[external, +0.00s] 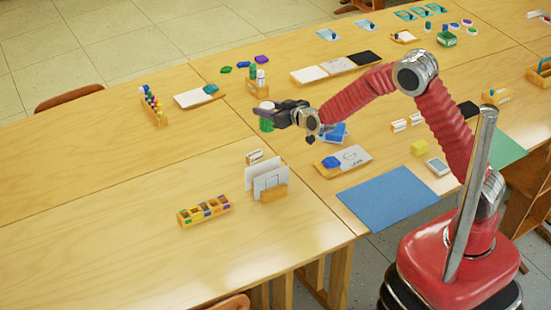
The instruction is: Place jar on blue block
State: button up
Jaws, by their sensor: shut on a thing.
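My gripper (264,112) is in the middle of the external view, reaching left over the wooden tables. It is shut on a small green jar (266,125) with a white top. The dark fingers cross the jar's middle and hide part of it. I cannot tell whether the jar touches the table. A small blue block (331,162) sits on a wooden board with a white card, below and right of my gripper.
A white card holder (268,180) and a compartment box (204,210) stand at the front. A blue mat (388,197) lies at the front right. Bottles (257,78) and a swatch tray (334,68) are behind the jar. The left table is mostly bare.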

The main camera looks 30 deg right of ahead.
jog(key=d+m+h, duration=0.2)
jog(key=d, duration=2.7)
jog(key=shift+w+h, duration=0.3)
jog(key=shift+f, duration=0.1)
notch_tip(320, 180, down, 6)
jog(key=shift+f, duration=0.15)
jog(key=shift+f, duration=1.85)
